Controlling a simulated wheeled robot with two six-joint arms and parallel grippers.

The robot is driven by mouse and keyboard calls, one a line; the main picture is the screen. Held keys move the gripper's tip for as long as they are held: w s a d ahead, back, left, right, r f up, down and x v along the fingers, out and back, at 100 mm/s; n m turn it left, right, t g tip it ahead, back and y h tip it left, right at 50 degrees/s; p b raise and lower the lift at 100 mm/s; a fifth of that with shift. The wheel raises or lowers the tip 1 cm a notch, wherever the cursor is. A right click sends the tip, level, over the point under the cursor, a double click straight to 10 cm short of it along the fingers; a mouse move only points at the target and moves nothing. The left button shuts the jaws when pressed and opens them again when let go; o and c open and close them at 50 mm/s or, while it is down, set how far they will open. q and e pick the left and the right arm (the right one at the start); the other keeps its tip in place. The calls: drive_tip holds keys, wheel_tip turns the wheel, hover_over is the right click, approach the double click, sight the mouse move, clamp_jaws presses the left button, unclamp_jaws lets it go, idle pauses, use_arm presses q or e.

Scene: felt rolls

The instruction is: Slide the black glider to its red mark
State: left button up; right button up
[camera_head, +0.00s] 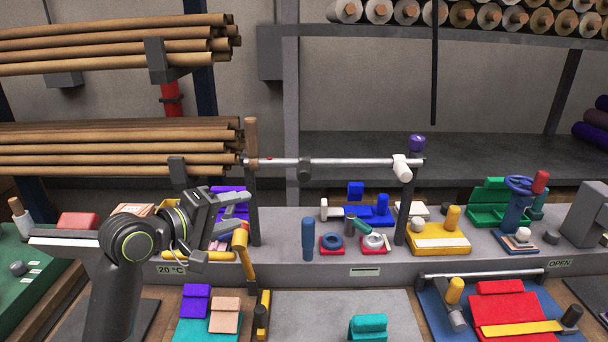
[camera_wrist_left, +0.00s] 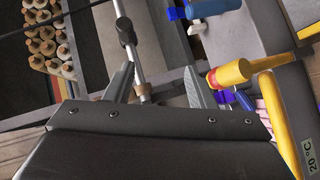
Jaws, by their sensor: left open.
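The black glider (camera_head: 304,170) sits on a horizontal silver rail (camera_head: 345,162), a little left of the rail's middle. It also shows as a dark collar on the rail in the left wrist view (camera_wrist_left: 125,32). A small red spot, which looks like the red mark (camera_head: 268,158), is near the rail's left end. A white glider (camera_head: 400,167) is at the right end. My left gripper (camera_head: 238,209) is open and empty, left of and below the rail's left end, apart from the black glider. Its two fingers show in the left wrist view (camera_wrist_left: 158,85). My right gripper is not in view.
Dark posts hold the rail, with a wooden-topped one (camera_head: 251,140) at left and a purple-knobbed one (camera_head: 416,143) at right. A yellow-handled tool (camera_head: 243,252) is close to my left gripper. Blue, yellow and green fixtures (camera_head: 500,205) crowd the bench below the rail.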

sight(299, 170)
use_arm(q)
wheel_tip(299, 170, up, 5)
drive_tip(key=d+h, duration=0.2)
drive_tip(key=shift+y, duration=0.3)
drive_tip(key=p+x, duration=0.4)
drive_tip(key=x, duration=1.1)
drive_tip(key=shift+w, duration=0.3)
drive_tip(key=shift+x, duration=0.9)
drive_tip(key=shift+f, duration=0.1)
clamp_jaws()
drive_tip(key=shift+a, duration=0.15)
